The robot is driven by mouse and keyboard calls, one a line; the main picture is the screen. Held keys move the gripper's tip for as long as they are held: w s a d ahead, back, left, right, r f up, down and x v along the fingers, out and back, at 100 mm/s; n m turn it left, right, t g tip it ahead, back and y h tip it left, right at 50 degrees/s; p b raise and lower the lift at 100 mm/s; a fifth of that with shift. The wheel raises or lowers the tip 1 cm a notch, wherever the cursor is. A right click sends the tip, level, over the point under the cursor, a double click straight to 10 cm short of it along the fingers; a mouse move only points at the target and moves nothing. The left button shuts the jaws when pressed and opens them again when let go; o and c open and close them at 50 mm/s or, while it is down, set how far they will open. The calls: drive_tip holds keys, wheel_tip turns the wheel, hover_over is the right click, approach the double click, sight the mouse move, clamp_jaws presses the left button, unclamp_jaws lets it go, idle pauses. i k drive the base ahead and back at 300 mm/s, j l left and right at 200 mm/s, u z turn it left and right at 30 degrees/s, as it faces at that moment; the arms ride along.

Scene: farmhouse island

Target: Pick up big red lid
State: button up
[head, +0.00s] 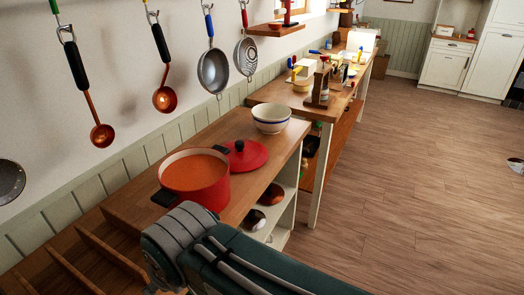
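The big red lid (247,157) lies on the wooden counter, just right of and behind the red pot. It is round and flat with a dark knob (239,145) on top. The red pot (200,186) stands uncovered beside it, with orange contents and dark handles. A part of my own arm fills the bottom of the head view, in front of the counter. My gripper does not show in this view.
A white bowl with a blue band (271,118) stands behind the lid on the same counter (214,131). Ladles and strainers (213,70) hang on the wall above. A second table with bottles and boxes (318,88) stands farther back. The wooden floor (420,170) at the right is mostly clear.

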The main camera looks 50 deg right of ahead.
sight(245, 155)
drive_tip(key=k+l+z, duration=0.1)
drive_tip(key=z, duration=0.3)
drive_tip(key=l+z, duration=0.2)
drive_tip(key=z, duration=0.2)
drive_tip(key=l+z, duration=0.2)
drive_tip(key=z, duration=0.2)
drive_tip(key=u, duration=0.3)
drive_tip(key=i+l+u, duration=0.15)
drive_tip(key=l+u, duration=0.2)
drive_tip(key=i+l+u, duration=0.15)
drive_tip(key=u, duration=0.2)
drive_tip(key=l+u, duration=0.35)
drive_tip(key=i+l, duration=0.1)
drive_tip(key=l, duration=0.45)
drive_tip(key=i+l+u, duration=0.1)
drive_tip(key=l, duration=0.5)
drive_tip(key=i+l, duration=0.1)
drive_tip(key=l, duration=0.45)
drive_tip(key=u, duration=0.05)
